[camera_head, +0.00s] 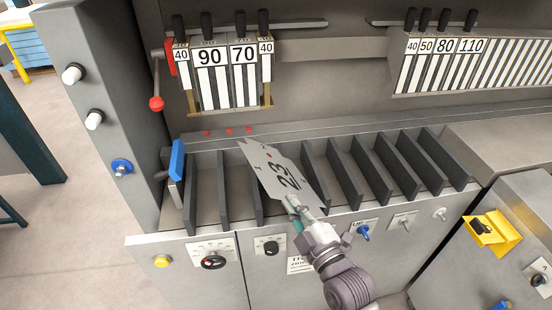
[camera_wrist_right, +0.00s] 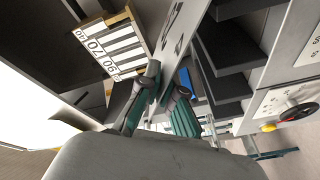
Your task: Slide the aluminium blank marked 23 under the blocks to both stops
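The aluminium blank (camera_head: 268,165) is a flat grey plate with a large black 23 and a small red dot. My right gripper (camera_head: 294,203) is shut on its near edge and holds it tilted over the slotted front table. In the right wrist view the blank (camera_wrist_right: 176,35) runs up from between the fingers (camera_wrist_right: 160,92). The blocks marked 40, 90, 70 and 40 (camera_head: 210,75) hang at the back left, beyond the blank and apart from it. A blue upright piece (camera_head: 177,160), possibly a side stop, stands at the table's left end. My left gripper is out of view.
Dark dividers (camera_head: 340,172) split the table into open slots. More blocks (camera_head: 443,66) hang at the back right. A red-knobbed lever (camera_head: 156,103) stands left of the blocks. A grey column (camera_head: 105,110) bounds the left.

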